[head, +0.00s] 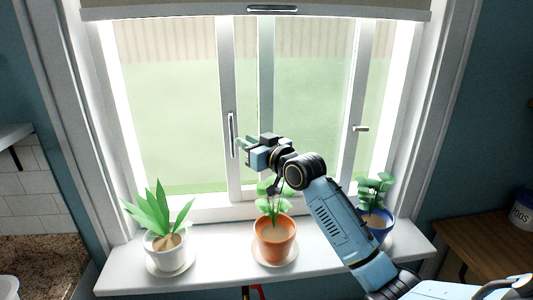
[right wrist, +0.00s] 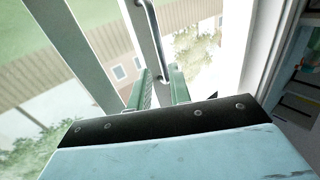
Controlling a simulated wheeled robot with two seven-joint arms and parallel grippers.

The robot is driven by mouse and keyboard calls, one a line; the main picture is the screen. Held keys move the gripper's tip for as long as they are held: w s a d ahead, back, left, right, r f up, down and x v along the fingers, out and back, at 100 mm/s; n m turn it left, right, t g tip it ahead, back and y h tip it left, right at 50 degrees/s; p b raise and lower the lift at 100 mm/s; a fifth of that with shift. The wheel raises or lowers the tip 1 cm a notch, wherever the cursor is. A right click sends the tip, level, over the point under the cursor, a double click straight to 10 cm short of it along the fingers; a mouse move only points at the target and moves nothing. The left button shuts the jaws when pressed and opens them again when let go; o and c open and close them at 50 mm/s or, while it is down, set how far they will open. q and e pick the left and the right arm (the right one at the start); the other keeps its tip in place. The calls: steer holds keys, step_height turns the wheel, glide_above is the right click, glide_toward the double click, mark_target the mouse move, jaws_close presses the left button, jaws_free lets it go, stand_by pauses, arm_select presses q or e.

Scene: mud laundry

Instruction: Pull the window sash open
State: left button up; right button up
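The white-framed window (head: 265,120) fills the middle of the head view. An upright bar handle (head: 231,135) sits on a white sash stile left of centre. My right gripper (head: 241,147) is at the handle's lower end, just to its right in the head view. In the right wrist view its two green fingers (right wrist: 160,78) are apart, with the lower end of the handle (right wrist: 151,35) showing between their tips. I cannot tell whether they touch it. My left gripper is not in view.
On the white sill (head: 215,252) stand a white pot (head: 165,250), an orange pot (head: 274,240) below my right arm, and a blue pot (head: 377,228) beside it. A smaller handle (head: 361,128) is on the right stile. A wooden counter (head: 480,230) is at the right.

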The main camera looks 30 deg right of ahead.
steer(key=s+d, duration=0.1)
steer(key=s, duration=0.6)
steer(key=shift+s+b, duration=0.3)
steer(key=shift+b, duration=0.15)
